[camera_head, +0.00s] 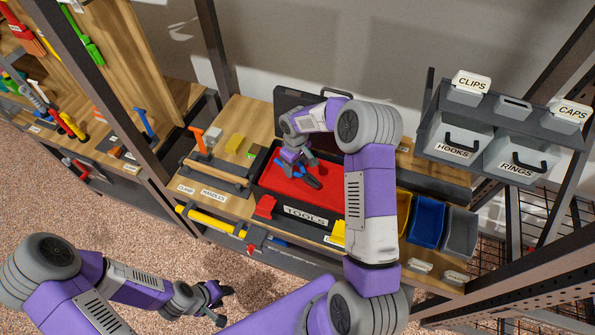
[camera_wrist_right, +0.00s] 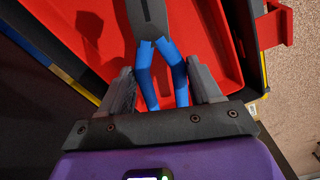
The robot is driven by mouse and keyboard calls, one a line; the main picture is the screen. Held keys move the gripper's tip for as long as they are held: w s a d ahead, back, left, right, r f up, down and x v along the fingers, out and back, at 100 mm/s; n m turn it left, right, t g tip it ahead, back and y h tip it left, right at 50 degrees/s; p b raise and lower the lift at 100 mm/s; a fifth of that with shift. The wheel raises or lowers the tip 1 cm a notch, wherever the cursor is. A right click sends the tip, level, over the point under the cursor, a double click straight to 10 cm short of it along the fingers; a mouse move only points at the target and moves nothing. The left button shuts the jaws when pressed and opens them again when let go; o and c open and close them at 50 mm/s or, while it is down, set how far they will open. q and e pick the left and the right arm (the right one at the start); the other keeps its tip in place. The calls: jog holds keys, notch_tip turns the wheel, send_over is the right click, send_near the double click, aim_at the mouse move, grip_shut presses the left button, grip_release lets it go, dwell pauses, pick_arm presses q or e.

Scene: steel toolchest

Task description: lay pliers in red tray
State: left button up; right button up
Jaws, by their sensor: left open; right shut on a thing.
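The pliers (camera_head: 311,181) have blue handles and a dark grey head. They are over the red tray (camera_head: 284,190), inside the black toolbox labelled TOOLS. My right gripper (camera_head: 297,163) is shut on the pliers, and the right wrist view shows the blue handles (camera_wrist_right: 144,72) between the fingers (camera_wrist_right: 160,92). The red floor (camera_wrist_right: 65,12) lies beneath, with a dark shadow on it apart from the pliers. I cannot tell the exact height above the floor. My left gripper (camera_head: 222,303) is open and empty, low in front of the bench.
The toolbox lid (camera_head: 285,98) stands up at the back. Blue (camera_head: 428,222) and grey (camera_head: 459,232) bins stand right. A rack with HOOKS (camera_head: 458,134) and RINGS (camera_head: 520,155) bins is further right.

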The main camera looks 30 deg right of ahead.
aim_at(296, 167)
notch_tip(296, 167, down, 4)
jog(key=shift+r, duration=0.1)
jog(key=shift+w+f, duration=0.15)
jog(key=shift+f, duration=0.15)
jog(key=shift+f, duration=0.2)
jog(key=o, duration=1.2)
jog(key=shift+r, duration=0.1)
jog(key=shift+o, duration=0.2)
jog(key=shift+r, duration=0.1)
